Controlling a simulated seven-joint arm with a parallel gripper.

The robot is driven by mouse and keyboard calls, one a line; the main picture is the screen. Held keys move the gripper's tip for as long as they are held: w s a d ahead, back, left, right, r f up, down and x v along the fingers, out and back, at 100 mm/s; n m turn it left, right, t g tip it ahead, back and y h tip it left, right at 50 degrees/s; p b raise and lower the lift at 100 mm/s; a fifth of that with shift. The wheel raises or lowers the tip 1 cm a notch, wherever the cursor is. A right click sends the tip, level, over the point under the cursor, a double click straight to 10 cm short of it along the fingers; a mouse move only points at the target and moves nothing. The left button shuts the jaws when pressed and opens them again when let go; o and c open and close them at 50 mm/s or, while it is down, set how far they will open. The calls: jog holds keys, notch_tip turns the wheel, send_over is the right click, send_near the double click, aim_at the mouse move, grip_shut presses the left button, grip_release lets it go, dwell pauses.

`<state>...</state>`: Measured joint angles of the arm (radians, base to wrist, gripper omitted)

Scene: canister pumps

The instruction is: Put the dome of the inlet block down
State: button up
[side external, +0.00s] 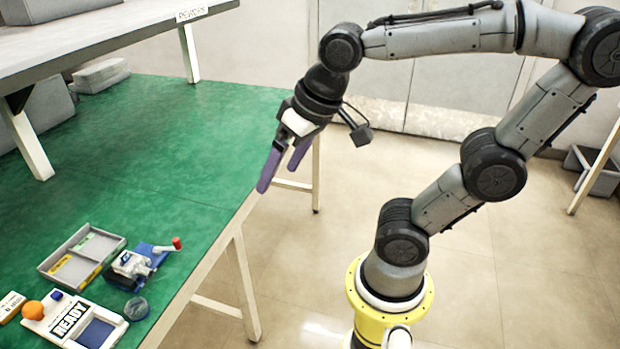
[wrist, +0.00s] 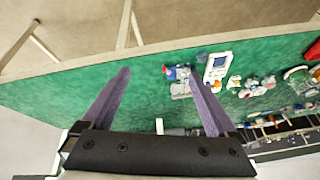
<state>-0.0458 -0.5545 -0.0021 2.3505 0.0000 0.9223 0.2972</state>
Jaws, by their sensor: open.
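A small pump unit (side external: 134,264) sits on a blue base near the table's front edge, with a red-tipped handle (side external: 177,243) sticking out to the right. A round, dark, see-through piece (side external: 136,309), which looks like a dome or lid, lies just in front of it on the green table top. I cannot tell whether it belongs to the inlet block. My gripper (side external: 282,170) has two purple fingers, spread apart and empty. It hangs high by the table's right edge, well away from the pump.
A grey tray (side external: 52,270) with green and yellow labels stands left of the pump. A white READY board (side external: 100,312) with an orange ball (side external: 33,310) lies in front. A raised shelf (side external: 100,35) stands at the back left. The table's middle (side external: 170,150) is clear.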

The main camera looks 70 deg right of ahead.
jog(key=s+n, duration=0.1)
jog(key=s+f+n, duration=0.1)
jog(key=s, duration=0.1)
jog(key=s+d+f, duration=0.1)
jog(key=shift+s+n+t, duration=0.3)
jog(key=shift+n+t, duration=0.1)
